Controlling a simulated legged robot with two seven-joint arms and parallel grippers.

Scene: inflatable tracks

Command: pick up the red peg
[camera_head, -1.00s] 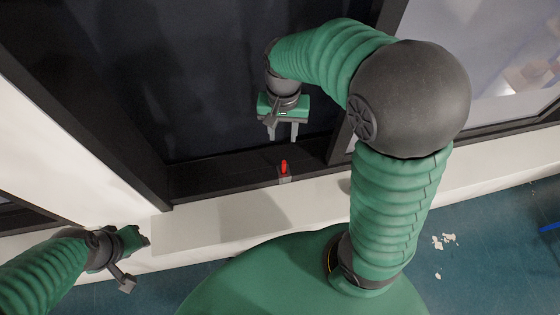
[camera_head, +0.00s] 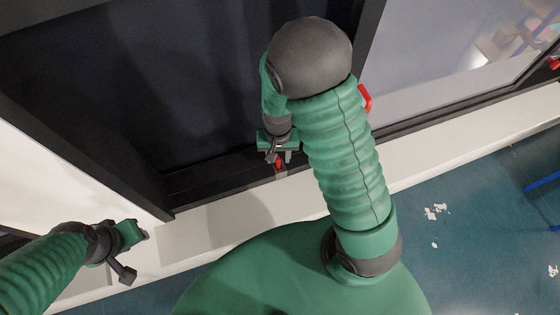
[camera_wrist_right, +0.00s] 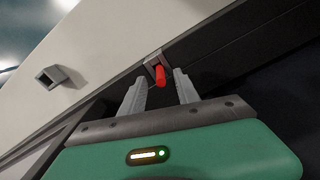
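The red peg (camera_head: 279,164) sits on a small grey holder at the inner edge of the pale ledge. It also shows in the right wrist view (camera_wrist_right: 160,75), upright in its square grey holder (camera_wrist_right: 154,59). My right gripper (camera_head: 278,158) is right at the peg. In the right wrist view its two fingers (camera_wrist_right: 160,82) are apart, one on each side of the peg, with gaps to both. My left gripper (camera_head: 137,254) is at the lower left, far from the peg; its finger opening is not clear.
A dark window frame (camera_head: 210,170) and dark pane stand behind the peg. The pale ledge (camera_head: 215,225) runs across in front. A second empty grey square holder (camera_wrist_right: 52,76) is on the ledge in the right wrist view. Red items show at the right.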

